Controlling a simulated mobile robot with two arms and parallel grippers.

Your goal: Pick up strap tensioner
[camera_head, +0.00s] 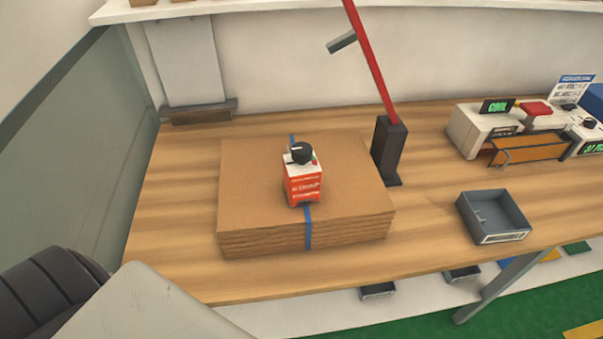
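The strap tensioner (303,183) looks like a red and white box-shaped tool with a black round knob on top. It sits upright on a stack of flat brown cardboard sheets (350,193), in the middle of the view. A blue strap (308,234) runs over the stack and passes under the tool. Neither of my grippers shows in the view, so whether they are open or shut is hidden.
The stack lies on a wooden table (180,250). A black stand (390,150) with a red bar rises behind it to the right. A grey tray (494,216) and white machines (480,130) stand farther right. The table's left part is clear.

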